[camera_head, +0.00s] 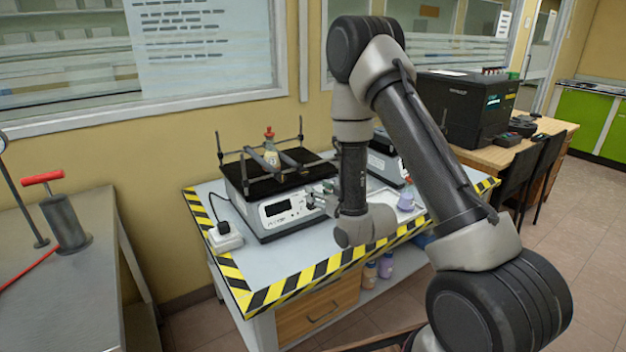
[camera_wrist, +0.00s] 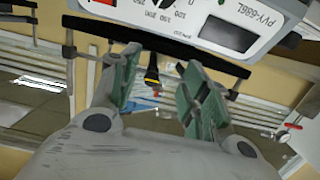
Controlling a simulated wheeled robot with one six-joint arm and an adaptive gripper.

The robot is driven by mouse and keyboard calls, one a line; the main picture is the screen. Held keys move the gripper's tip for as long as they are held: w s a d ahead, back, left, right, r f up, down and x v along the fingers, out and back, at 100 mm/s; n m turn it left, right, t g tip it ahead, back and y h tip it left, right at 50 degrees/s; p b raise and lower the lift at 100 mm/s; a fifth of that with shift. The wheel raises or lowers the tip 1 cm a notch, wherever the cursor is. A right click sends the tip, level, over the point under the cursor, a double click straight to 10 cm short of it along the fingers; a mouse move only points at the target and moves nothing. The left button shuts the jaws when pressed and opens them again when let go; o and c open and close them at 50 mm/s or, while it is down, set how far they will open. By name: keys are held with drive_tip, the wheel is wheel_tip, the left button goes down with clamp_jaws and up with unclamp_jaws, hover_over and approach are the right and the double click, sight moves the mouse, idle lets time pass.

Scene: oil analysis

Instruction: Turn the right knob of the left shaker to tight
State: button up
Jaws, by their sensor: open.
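The left shaker (camera_head: 283,215) is a white box with a dark display and a black platform (camera_head: 262,183) carrying upright rods and crossbars. A small flask with a red stopper (camera_head: 269,134) stands on it. My gripper (camera_head: 322,198) is at the right of its front panel, partly hidden by my arm. In the wrist view, upside down, my gripper (camera_wrist: 163,62) has its green-padded fingers apart. The shaker's panel dial (camera_wrist: 165,4) is cut off at the top. I cannot identify the right knob for certain.
A second shaker (camera_head: 383,162) stands to the right, partly behind my arm. A flask with purple liquid (camera_head: 406,197) sits near the table's right side. A white power socket block (camera_head: 225,237) is at the left. The striped front strip of the table (camera_head: 300,292) is clear.

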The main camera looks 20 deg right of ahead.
sight(305, 171)
drive_tip(key=shift+t+y, duration=0.3)
drive_tip(key=shift+t, duration=0.5)
drive_tip(key=w+r, duration=0.1)
drive_tip(key=w, duration=0.1)
drive_tip(key=w+a+r, duration=0.1)
drive_tip(key=w, duration=0.2)
drive_tip(key=w+a+r, duration=0.1)
drive_tip(key=w, duration=0.2)
drive_tip(key=shift+a+r, duration=0.2)
drive_tip(key=shift+r, duration=0.05)
clamp_jaws()
